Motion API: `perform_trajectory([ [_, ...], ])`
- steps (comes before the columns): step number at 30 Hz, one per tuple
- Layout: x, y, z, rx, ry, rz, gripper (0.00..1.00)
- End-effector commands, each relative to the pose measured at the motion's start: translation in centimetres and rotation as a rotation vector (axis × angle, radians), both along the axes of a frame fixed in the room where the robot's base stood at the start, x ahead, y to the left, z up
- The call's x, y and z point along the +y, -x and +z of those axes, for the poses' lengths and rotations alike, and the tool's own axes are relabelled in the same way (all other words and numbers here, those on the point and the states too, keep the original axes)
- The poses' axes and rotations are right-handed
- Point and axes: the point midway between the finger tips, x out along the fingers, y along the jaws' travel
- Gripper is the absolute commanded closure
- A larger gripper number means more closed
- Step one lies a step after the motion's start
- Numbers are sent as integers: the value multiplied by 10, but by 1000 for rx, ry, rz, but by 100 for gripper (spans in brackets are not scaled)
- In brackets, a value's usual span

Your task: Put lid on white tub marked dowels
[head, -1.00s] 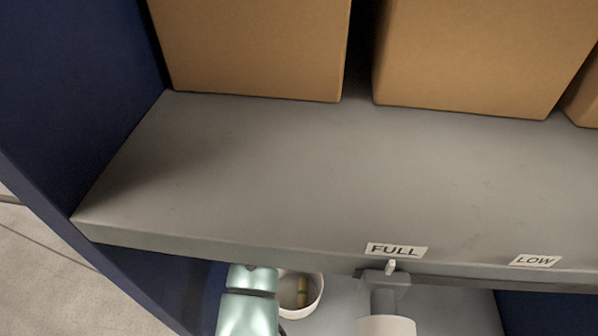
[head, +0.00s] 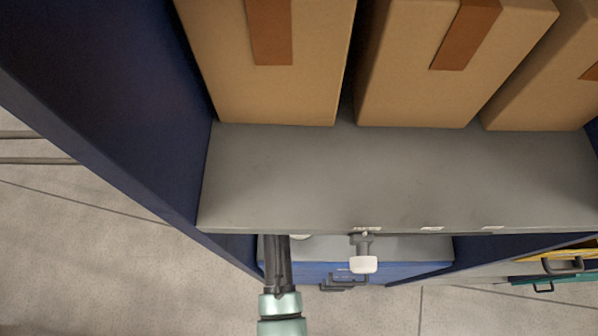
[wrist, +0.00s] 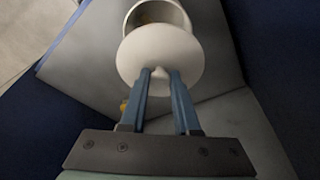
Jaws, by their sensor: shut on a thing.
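My gripper (wrist: 158,78) is shut on the small knob of a round white lid (wrist: 140,52), seen in the wrist view. The white tub (wrist: 183,12) shows just beyond the lid, open at the top, with something brownish inside. The lid overlaps part of the tub's opening in this view; I cannot tell whether they touch. No marking on the tub is readable. In the head view only a pale sliver of the tub or lid shows under the shelf edge, and my fingertips are hidden there.
A grey shelf (head: 300,180) bearing cardboard boxes (head: 270,95) overhangs the space. A dark blue side panel (head: 110,110) stands at left. A grey fitting with a white end (head: 363,264) hangs right of my arm. A small yellow-orange object (wrist: 124,106) lies near my fingers.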

Motion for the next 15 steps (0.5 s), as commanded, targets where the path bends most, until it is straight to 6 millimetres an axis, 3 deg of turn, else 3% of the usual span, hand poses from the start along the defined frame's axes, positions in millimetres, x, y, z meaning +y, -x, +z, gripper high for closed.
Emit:
perform_trajectory([
  [7, 0, 11, 5, 0, -4, -6, 100],
  [15, 0, 11, -11, 1, -5, -7, 100],
])
